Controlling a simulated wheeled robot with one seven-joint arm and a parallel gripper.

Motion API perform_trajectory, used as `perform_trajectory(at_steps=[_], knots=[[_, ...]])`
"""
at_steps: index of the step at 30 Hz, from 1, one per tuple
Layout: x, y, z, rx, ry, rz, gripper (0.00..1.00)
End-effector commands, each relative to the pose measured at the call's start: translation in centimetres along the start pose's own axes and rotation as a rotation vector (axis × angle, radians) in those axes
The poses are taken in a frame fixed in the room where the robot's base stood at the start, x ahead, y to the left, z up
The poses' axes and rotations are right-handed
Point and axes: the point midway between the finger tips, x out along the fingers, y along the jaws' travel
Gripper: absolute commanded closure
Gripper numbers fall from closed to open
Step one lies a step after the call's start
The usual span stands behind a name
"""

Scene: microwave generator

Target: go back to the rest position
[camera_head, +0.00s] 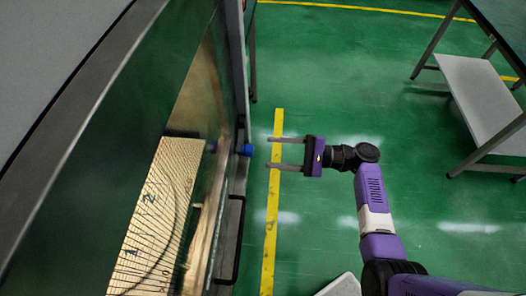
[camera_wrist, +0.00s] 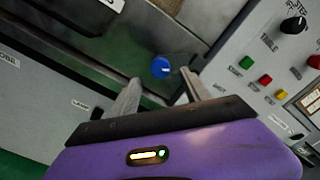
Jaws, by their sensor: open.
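My gripper (camera_head: 270,154) is purple with two straight grey fingers. It is open and empty, held over the green floor and pointing left at the machine (camera_head: 225,75). A blue knob (camera_head: 248,150) on the machine's front lies just beyond the fingertips, with a small gap in the head view. In the wrist view, my gripper (camera_wrist: 163,88) has the blue knob (camera_wrist: 161,67) ahead between its spread fingers.
A black handle (camera_head: 238,240) sticks out from the machine below the knob. A control panel (camera_wrist: 270,70) with coloured buttons shows in the wrist view. A table with a lower shelf (camera_head: 482,100) stands at the upper right. The floor (camera_head: 330,90) around my gripper is clear.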

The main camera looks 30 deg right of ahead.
Motion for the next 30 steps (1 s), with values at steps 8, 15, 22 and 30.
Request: perform_trajectory(at_steps=[8,15,22,30], knots=[[-1.7,0.0,0.0,0.0,0.0,0.001,0.44],[-1.6,0.0,0.0,0.0,0.0,0.001,0.44],[-1.6,0.0,0.0,-0.002,0.0,0.001,0.44],[-2.4,-2.5,-4.9,-0.161,0.244,-0.024,0.44]])
